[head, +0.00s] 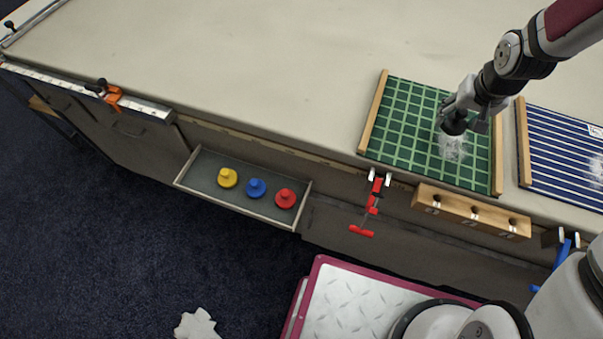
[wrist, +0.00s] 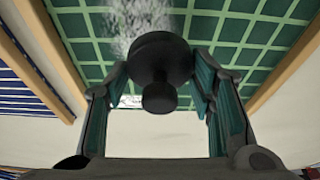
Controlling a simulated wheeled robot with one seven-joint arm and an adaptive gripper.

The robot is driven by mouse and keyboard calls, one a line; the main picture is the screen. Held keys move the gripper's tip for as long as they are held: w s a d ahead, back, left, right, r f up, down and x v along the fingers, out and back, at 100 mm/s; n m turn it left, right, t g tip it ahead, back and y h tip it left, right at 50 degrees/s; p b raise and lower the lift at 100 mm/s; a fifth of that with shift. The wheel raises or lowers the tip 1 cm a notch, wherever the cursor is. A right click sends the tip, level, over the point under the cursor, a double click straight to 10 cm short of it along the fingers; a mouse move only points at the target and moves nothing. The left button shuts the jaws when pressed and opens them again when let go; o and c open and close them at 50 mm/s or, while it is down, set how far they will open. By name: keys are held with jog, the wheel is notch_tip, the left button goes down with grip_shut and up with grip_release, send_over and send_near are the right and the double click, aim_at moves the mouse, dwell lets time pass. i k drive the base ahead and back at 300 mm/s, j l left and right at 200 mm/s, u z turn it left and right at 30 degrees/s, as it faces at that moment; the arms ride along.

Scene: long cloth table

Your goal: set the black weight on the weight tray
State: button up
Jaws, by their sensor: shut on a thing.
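The black weight (wrist: 160,60), a round disc with a knob, sits between the fingers of my gripper (wrist: 160,82) in the wrist view. In the head view the black weight (head: 452,126) shows at the tip of my gripper (head: 464,115), over the green checked cloth board (head: 400,125). My gripper is shut on it. Whether its underside touches the cloth I cannot tell. The weight tray (head: 186,170), a shallow grey tray with a pale rim, hangs along the table's front side. It holds a yellow weight (head: 227,178), a blue weight (head: 256,187) and a red weight (head: 285,198) in a row.
A white powdery patch (head: 453,149) lies on the green cloth. A blue striped board (head: 560,150) is at the right. A red clamp (head: 374,200), a wooden block with holes (head: 470,213) and an orange clamp (head: 110,96) line the front edge. The table's left and middle are clear.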

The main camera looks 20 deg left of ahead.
aim_at(202, 171)
jog(key=l+u, duration=0.2)
jog(key=u, duration=0.2)
jog(key=k+l+u, duration=0.15)
jog(key=u, duration=0.25)
jog(key=k+l+u, duration=0.1)
jog(key=u, duration=0.3)
jog(key=l, duration=0.1)
